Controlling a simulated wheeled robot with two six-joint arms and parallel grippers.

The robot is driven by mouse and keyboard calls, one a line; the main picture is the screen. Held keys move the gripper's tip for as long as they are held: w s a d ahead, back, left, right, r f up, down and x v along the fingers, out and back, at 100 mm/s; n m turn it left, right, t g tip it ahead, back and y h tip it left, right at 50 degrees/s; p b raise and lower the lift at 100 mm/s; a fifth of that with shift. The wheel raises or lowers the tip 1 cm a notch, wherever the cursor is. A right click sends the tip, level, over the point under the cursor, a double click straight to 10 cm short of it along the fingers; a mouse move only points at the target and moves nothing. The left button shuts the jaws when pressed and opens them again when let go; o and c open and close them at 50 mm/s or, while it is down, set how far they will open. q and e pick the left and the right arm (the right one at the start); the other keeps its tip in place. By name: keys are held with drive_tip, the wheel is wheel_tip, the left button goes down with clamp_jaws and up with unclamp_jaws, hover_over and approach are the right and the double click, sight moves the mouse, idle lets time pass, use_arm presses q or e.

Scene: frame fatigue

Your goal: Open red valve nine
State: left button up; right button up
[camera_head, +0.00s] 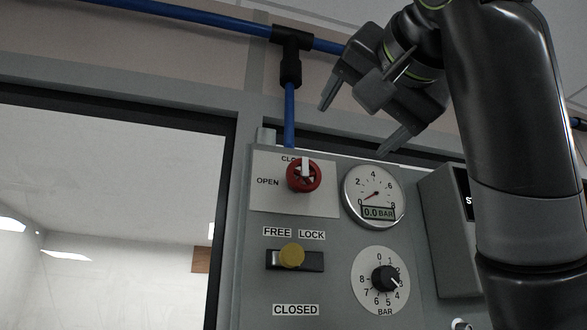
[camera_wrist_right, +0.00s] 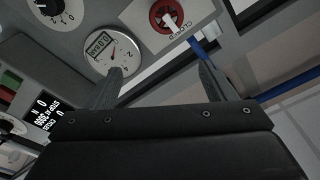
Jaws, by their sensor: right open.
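The red valve (camera_head: 304,176) is a round handwheel with a white pointer, mounted on a pale plate marked CLOSED above and OPEN at left. The white pointer points up toward the partly hidden CLOSED label. My right gripper (camera_head: 362,122) is open and empty, above and to the right of the valve, apart from it. In the right wrist view the valve (camera_wrist_right: 166,16) shows at the top, beyond the open fingers (camera_wrist_right: 163,80). My left gripper is in neither view.
A pressure gauge (camera_head: 374,196) reading 0.0 BAR sits right of the valve. Below are a yellow knob (camera_head: 292,255) on a FREE/LOCK slot and a black BAR dial (camera_head: 385,279). A blue pipe (camera_head: 289,115) runs down above the valve. A grey box (camera_head: 450,230) juts out at right.

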sight(304, 172)
drive_tip(key=shift+n+g+y, duration=0.4)
drive_tip(key=shift+n+g, duration=0.1)
drive_tip(key=p+x, duration=0.3)
drive_tip(key=x, duration=0.2)
drive_tip(key=a+p+x, duration=0.1)
drive_tip(key=p+x, duration=0.2)
drive_tip(key=x, duration=0.2)
drive_tip(key=a+p+x, duration=0.1)
drive_tip(key=p+x, duration=0.3)
drive_tip(key=x, duration=0.1)
drive_tip(key=shift+s+a+f, duration=0.2)
drive_tip(key=shift+a+f, duration=0.05)
drive_tip(key=shift+f, duration=0.1)
drive_tip(key=shift+w+f, duration=0.1)
drive_tip(key=shift+w, duration=0.4)
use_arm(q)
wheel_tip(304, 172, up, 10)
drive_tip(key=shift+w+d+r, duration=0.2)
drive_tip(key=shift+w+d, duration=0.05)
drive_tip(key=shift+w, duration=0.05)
use_arm(e)
drive_tip(key=shift+s, duration=0.1)
drive_tip(key=shift+c, duration=0.9)
drive_tip(key=c, duration=0.8)
